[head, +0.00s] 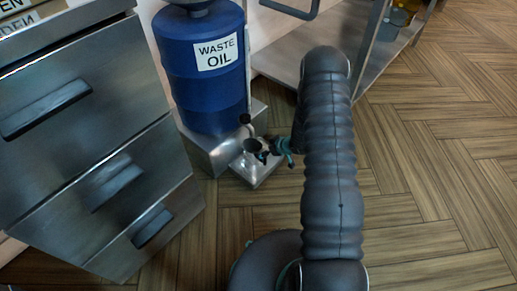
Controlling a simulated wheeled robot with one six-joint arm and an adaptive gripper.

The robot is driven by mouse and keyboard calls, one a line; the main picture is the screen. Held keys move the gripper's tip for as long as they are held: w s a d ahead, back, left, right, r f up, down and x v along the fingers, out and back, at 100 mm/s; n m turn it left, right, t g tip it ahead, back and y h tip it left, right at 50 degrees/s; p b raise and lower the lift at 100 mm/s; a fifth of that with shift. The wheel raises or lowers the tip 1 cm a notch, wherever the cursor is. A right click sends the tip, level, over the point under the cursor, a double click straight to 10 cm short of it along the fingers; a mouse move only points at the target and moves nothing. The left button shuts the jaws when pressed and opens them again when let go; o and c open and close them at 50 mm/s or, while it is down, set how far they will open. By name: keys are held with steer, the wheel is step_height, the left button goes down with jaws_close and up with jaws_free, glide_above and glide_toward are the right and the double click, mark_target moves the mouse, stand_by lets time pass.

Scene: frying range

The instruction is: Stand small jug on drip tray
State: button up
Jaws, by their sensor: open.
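A small grey jug (250,146) is below the tap of the blue waste oil drum, over the back part of the drip tray. It looks roughly upright; I cannot tell if its base touches the tray. The drip tray (262,180) is a shallow metal tray low in front of the drum's stand, partly covered by my gripper and the jug. My gripper (262,156) reaches in from the right, its open fingers close against the jug's right side. Whether they touch it is too small to tell.
The blue waste oil drum (203,75) stands on a steel base (213,152), with a black-handled tap (245,119) above the jug. A steel drawer cabinet (90,150) is at left. A steel shelf unit (378,62) stands behind my arm. Wooden floor (440,170) at right is clear.

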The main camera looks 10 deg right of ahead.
steer(key=w+d+r+m+t+h, duration=0.1)
steer(key=d+r+h, duration=0.1)
steer(key=r, duration=0.8)
steer(key=d+r+h, duration=0.2)
steer(key=d+r, duration=0.1)
steer(key=r, duration=0.7)
steer(key=s+r+m+h, duration=0.1)
steer(key=s+r, duration=0.2)
steer(key=r, duration=0.4)
steer(key=s+r+m+h, duration=0.2)
steer(key=s+r, duration=0.1)
steer(key=r, duration=0.5)
steer(key=s+a+r+m+g, duration=0.1)
steer(key=s+a+r+m, duration=0.1)
steer(key=s+r, duration=0.9)
steer(key=s+a+r+y, duration=0.1)
steer(key=s+a, duration=0.2)
steer(key=s, duration=0.7)
steer(key=s+a+r+m+g, duration=0.1)
steer(key=s+a+r, duration=0.1)
steer(key=s, duration=0.7)
steer(key=shift+s+a+g+y, duration=0.3)
steer(key=shift+s+a+y, duration=0.1)
steer(key=shift+a, duration=0.5)
steer(key=shift+w, duration=0.15)
